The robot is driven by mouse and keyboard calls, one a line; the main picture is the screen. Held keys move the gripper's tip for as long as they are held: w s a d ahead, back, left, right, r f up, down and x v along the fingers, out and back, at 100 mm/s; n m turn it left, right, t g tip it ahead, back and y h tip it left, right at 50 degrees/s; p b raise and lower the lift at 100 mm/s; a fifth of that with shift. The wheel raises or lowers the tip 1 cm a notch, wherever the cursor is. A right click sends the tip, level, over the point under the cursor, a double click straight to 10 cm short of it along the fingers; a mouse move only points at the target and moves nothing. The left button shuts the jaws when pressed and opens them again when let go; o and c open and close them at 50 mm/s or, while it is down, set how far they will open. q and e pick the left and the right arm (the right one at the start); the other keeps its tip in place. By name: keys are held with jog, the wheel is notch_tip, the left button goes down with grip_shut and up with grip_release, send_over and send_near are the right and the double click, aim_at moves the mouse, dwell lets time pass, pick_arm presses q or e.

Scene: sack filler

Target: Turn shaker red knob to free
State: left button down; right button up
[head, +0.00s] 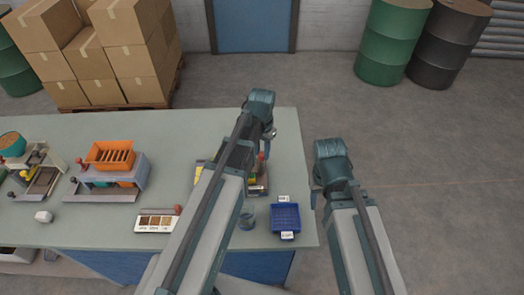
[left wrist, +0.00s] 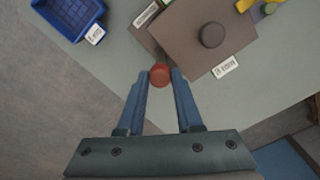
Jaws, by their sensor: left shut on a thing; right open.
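The shaker (head: 264,184) stands on the green table, mostly hidden behind my left arm in the head view. In the left wrist view its flat brown-grey body (left wrist: 185,35) has a dark round knob (left wrist: 211,35) on top. The red knob (left wrist: 160,75) sits at the shaker's edge, between the tips of my left gripper (left wrist: 160,78), which is shut on it. In the head view the red knob (head: 262,156) shows just below the left wrist. Which setting the knob points to cannot be read. My right gripper (head: 317,198) is open, off the table's right edge; its fingers are mostly hidden.
A blue tray (head: 285,205) stands right of the shaker, near the table (head: 215,130) edge. Boxes (head: 130,35) and drums (head: 392,40) stand behind. The floor at right is clear.

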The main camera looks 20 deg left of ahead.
aim_at(262, 154)
pick_arm(q)
jog(key=shift+m, duration=0.9)
jog(key=c, duration=0.6)
grip_release()
notch_tip(262, 154, up, 14)
jog(key=p, duration=1.3)
jog(key=shift+f+p, duration=0.1)
jog(key=shift+p, duration=0.3)
